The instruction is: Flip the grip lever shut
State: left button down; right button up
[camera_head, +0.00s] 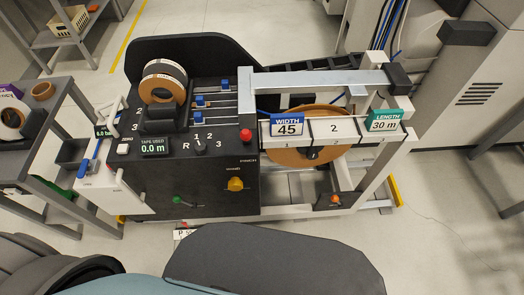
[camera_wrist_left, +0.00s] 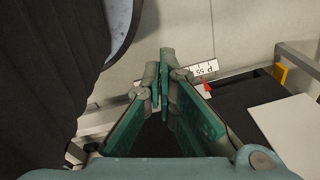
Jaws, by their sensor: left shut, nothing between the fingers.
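The black edge-banding machine panel (camera_head: 215,150) stands in the middle of the head view. A small lever with a green tip (camera_head: 178,200) sits low on its front face. A yellow knob (camera_head: 235,184) sits above and to its right, under a label too small to read. I cannot tell for sure which part is the grip lever. My left gripper (camera_wrist_left: 165,75) shows in the left wrist view with its green fingers together and nothing between them. It is apart from the panel controls. The head view does not show its fingers. My right gripper is in neither view.
A scale plate (camera_wrist_left: 204,71) marked P 55 with a red pointer (camera_wrist_left: 207,87) lies beyond my left fingertips. Tape rolls (camera_head: 163,84), a red button (camera_head: 246,135) and blue sliders (camera_head: 200,101) are on top of the machine. A grey cart (camera_head: 62,90) stands at the left.

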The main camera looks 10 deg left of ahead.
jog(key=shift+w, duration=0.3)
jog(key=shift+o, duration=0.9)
pick_arm(q)
jog(key=w+a+r+m+t+y+b, duration=0.1)
jog(key=w+a+m+t+b, duration=0.15)
jog(key=w, duration=0.35)
jog(key=w+a+r+m+t+b, duration=0.1)
jog(key=w+a+t, duration=0.1)
jog(key=w+a, duration=0.3)
jog(key=w+a+r+m+t+h+b, duration=0.1)
jog(key=w+r+m+t+b, duration=0.15)
jog(key=w+r, duration=0.4)
jog(key=w+r+m+t+h+b, duration=0.1)
jog(key=w+r+m+t, duration=0.3)
jog(key=w, duration=0.6)
jog(key=w+d+r+m+t+h+b, duration=0.25)
jog(key=d+r+m+h, duration=0.2)
jog(key=r, duration=0.25)
jog(key=w+d+r+m+t+h+b, duration=0.1)
jog(key=w+d+r+m+h+b, duration=0.2)
jog(key=r+m, duration=0.4)
jog(key=s+d+r+m+g+h, duration=0.3)
jog(key=s+d+r+m+h, duration=0.1)
jog(key=d+r+m+h, duration=0.3)
jog(key=shift+d+r+m+g, duration=0.35)
jog(key=shift+d+r+m, duration=0.4)
jog(key=shift+r, duration=0.1)
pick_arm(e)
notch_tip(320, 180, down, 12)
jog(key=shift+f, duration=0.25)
